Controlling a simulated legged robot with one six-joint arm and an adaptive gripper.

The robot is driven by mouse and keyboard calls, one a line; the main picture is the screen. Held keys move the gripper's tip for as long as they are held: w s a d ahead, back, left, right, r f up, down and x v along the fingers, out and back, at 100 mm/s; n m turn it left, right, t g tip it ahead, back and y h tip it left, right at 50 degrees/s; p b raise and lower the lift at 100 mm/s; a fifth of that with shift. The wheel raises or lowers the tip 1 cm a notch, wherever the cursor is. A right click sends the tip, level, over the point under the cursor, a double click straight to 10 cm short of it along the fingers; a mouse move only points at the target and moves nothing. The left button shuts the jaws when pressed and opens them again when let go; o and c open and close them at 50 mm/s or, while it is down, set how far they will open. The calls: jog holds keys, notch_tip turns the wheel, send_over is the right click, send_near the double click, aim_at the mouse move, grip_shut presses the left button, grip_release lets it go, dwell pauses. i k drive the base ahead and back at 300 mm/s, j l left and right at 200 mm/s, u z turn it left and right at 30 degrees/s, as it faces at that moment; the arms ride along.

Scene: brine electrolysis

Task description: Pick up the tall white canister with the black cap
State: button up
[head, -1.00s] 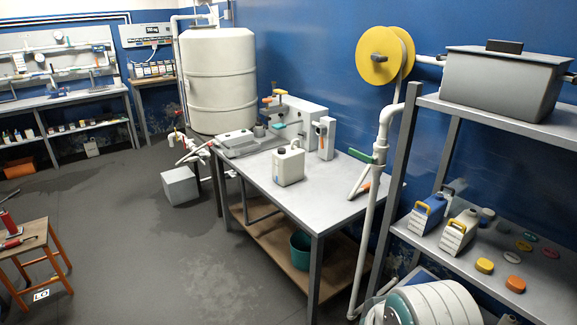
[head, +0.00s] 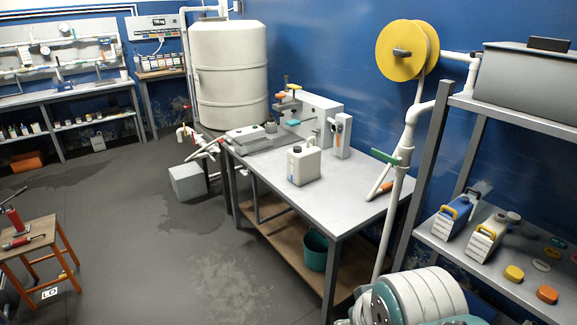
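A white canister (head: 304,166) stands upright on the grey table (head: 355,192), near the middle of its top. A small dark cap shows on its upper left, and a blue mark is on its front. Nothing touches it from above. A white and teal rounded part, which looks like my arm, shows at the bottom right, in front of the table and well apart from the canister. My gripper's fingers are not in view.
A grey machine (head: 313,118) and a small grey box unit (head: 340,135) stand behind the canister. A white pipe (head: 402,185) rises at the table's right end. A shelf (head: 470,255) at right holds a blue jug (head: 456,216) and a cream jug (head: 486,240).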

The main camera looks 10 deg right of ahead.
aim_at(304, 167)
jog(key=i+j+u, duration=0.25)
jog(key=i, duration=0.15)
jog(key=i+j+u, duration=0.25)
jog(key=i, duration=0.2)
jog(key=i+u, duration=0.25)
jog(key=i, duration=0.15)
jog(key=i+z, duration=0.25)
jog(key=i, duration=0.35)
jog(key=i+j+z, duration=0.25)
jog(key=i, duration=0.4)
jog(key=i+z, duration=0.2)
jog(key=z, duration=0.3)
jog(key=i+z, duration=0.25)
jog(key=z, duration=0.25)
jog(key=i+j+z, duration=0.2)
jog(key=z, duration=0.25)
jog(key=i+j+z, duration=0.1)
jog(key=i+z, duration=0.15)
jog(key=z, duration=0.2)
jog(key=i+j+z, duration=0.15)
jog(key=z, duration=0.3)
jog(key=i, duration=0.1)
